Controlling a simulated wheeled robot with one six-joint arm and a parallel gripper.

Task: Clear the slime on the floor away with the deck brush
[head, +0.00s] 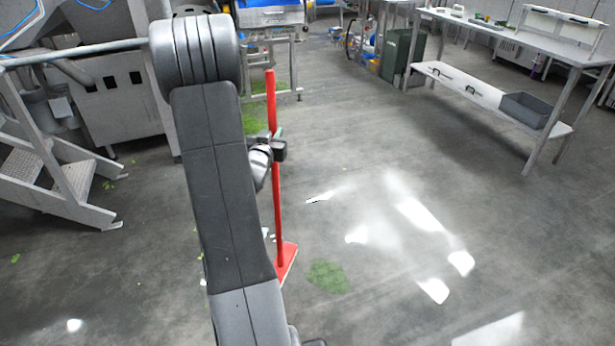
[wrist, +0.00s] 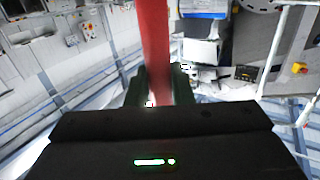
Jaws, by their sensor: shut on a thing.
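The deck brush (head: 277,205) has a long red handle and a red head (head: 286,260). It stands nearly upright, its head at floor level. My gripper (head: 279,150) is shut on the handle partway up, and my arm hides part of the brush's left side. In the wrist view the red handle (wrist: 155,40) runs between the two fingers (wrist: 157,95). A green slime patch (head: 328,277) lies on the floor just right of the brush head. More green slime (head: 252,121) lies farther back, behind the handle and under the steel equipment.
Metal steps (head: 60,185) and a steel machine (head: 115,90) stand at left. A steel table (head: 530,40) with a lower shelf holding a grey crate (head: 530,108) stands at right. A dark green bin (head: 402,58) is at the back. The middle and right floor is clear, with bright reflections.

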